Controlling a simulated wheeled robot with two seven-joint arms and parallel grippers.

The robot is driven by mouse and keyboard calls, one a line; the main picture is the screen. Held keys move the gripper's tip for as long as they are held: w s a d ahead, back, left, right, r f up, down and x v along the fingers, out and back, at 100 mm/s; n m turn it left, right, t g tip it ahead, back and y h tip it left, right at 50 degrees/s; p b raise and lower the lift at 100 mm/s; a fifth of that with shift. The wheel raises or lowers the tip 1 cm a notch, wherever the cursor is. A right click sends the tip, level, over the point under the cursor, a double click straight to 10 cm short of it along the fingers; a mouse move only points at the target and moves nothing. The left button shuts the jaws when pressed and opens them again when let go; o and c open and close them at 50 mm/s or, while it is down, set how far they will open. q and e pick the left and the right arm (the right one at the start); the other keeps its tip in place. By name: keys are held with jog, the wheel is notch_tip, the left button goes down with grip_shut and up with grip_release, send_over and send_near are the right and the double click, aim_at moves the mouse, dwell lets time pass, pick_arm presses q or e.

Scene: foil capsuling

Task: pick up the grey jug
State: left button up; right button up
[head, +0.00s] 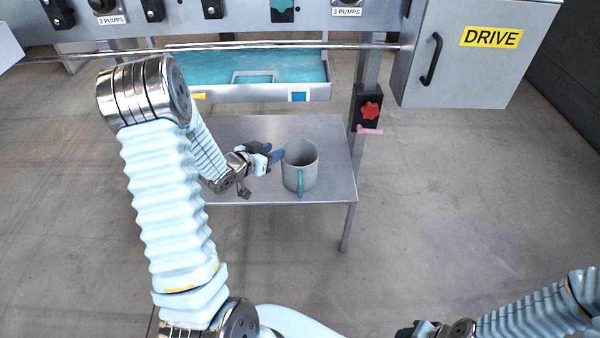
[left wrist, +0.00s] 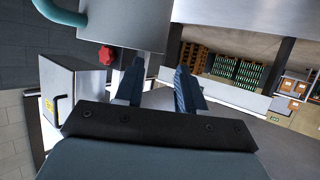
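The grey jug (head: 300,172) stands upright on a small metal table, with its teal handle (head: 300,182) facing me. My left gripper (head: 277,155) is just left of the jug, level with its upper part, fingers pointing at its side. In the left wrist view the two dark blue fingers (left wrist: 160,70) are spread with nothing between them. The jug's grey wall (left wrist: 125,22) shows just past the fingertips, mostly towards the left finger; I cannot tell whether they touch it. My right gripper (head: 422,329) is cut by the bottom edge, its fingers unclear.
The metal table (head: 330,190) has bare room around the jug. Behind it are a blue-lined tray (head: 210,68) and a rail. A red knob (head: 369,110) sits on a post to the right, below the grey DRIVE box (head: 465,75).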

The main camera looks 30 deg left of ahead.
aim_at(289, 145)
pick_arm(q)
jog(key=x, duration=0.6)
jog(key=shift+w+f, duration=0.2)
jog(key=shift+w, duration=0.05)
grip_shut()
